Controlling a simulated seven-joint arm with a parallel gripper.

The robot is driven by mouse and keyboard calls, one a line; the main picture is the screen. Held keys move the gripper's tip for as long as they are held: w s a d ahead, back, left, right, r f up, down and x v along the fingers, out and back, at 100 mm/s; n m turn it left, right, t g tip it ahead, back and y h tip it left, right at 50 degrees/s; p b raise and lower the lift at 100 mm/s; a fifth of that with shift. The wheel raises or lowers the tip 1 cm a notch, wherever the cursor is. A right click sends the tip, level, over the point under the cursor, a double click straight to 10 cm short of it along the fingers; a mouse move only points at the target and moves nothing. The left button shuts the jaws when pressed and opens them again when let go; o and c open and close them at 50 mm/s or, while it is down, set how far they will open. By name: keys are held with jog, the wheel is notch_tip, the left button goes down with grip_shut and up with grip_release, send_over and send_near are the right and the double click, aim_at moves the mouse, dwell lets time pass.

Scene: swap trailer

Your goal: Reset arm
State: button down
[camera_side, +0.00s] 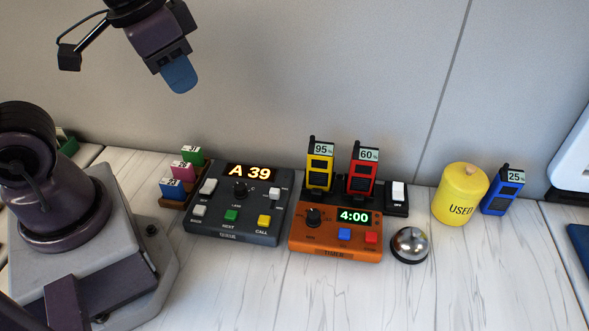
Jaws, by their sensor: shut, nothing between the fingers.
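My gripper (180,76) is at the upper left, high above the table and in front of the grey wall. Its blue fingers are together and hold nothing. It points down and is well apart from everything on the table. My arm's base stands at the lower left, and part of the arm is cut off by the picture's top edge.
On the white wood table (470,290) stand a dark console (262,228) showing "A 39", an orange timer (330,245), a yellow radio (319,168), a red radio (362,170), a bell (409,246), a yellow "USED" canister (459,190), a blue radio (503,192) and small numbered blocks (182,172).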

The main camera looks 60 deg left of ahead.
jog(key=r, duration=0.1)
jog(key=s+r+t, duration=0.1)
jog(key=a+r+t, duration=0.1)
jog(key=shift+s+a+r+n, duration=0.1)
jog(key=shift+s+r+n, duration=0.1)
jog(key=shift+r+n, duration=0.15)
dwell(1.4)
